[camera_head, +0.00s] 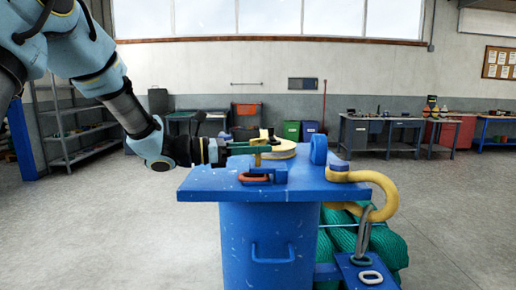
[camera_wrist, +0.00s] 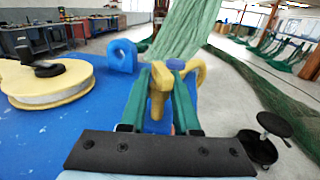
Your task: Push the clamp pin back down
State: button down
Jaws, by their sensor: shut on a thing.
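The yellow clamp pin (camera_head: 257,160) stands upright at the blue clamp block (camera_head: 279,174) on the blue table. My gripper (camera_head: 262,148) reaches in from the left, and its green fingers are shut on the top of the pin. In the wrist view the pin (camera_wrist: 157,92) shows between the two fingers (camera_wrist: 159,100). The pin's lower end and how deep it sits cannot be seen clearly. An orange-brown link (camera_head: 254,178) lies at the front of the clamp block.
The blue table (camera_head: 215,183) holds a yellow disc (camera_head: 284,151) behind the clamp and a blue eye (camera_head: 318,150) to its right. A large yellow hook (camera_head: 383,190) hangs over the right edge. Green net (camera_head: 390,247) lies below. The table's front left is clear.

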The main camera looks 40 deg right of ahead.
aim_at(258, 166)
notch_tip(258, 166, down, 4)
jog(key=b, duration=0.2)
jog(key=shift+r+b, duration=0.25)
jog(key=shift+b, duration=0.1)
jog(key=c, duration=0.6)
grip_release()
jog(key=shift+r, duration=0.1)
jog(key=b+v, duration=0.3)
jog(key=v, duration=0.7)
jog(key=shift+w+a+b, duration=0.25)
jog(key=shift+a+b, duration=0.05)
jog(key=shift+a, duration=0.05)
jog(key=shift+a, duration=0.1)
